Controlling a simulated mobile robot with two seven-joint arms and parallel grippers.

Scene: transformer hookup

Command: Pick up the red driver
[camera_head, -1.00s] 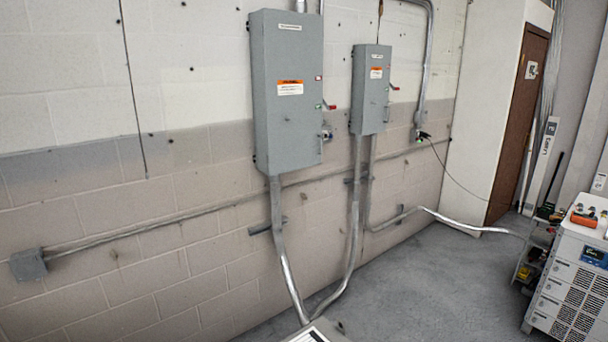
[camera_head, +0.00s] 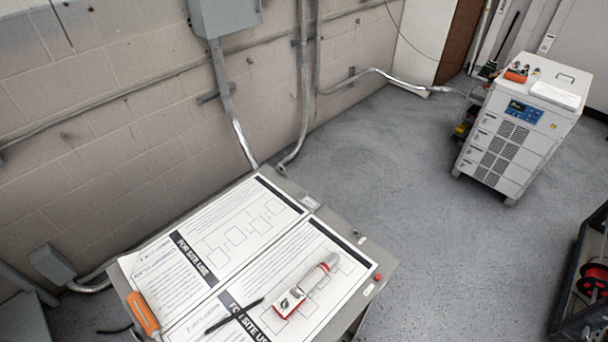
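No driver is plainly recognisable. On the paper-covered table (camera_head: 372,252), a red-and-white item (camera_head: 290,302) lies at the end of a pale grey cylinder (camera_head: 314,276), on the right-hand sheet. I cannot tell whether they are one thing or whether this is the red driver. An orange, rounded object (camera_head: 143,313) lies at the table's left edge. A small orange-red object (camera_head: 516,76) sits on top of the white cabinet at the upper right. Neither of my grippers shows in the picture.
A black pen (camera_head: 234,317) lies on the printed sheets (camera_head: 240,235). The wheeled white cabinet (camera_head: 508,140) stands on the right. A dark frame with a red reel (camera_head: 594,284) is at the right edge. Conduits run down the wall behind the table. The grey floor between is clear.

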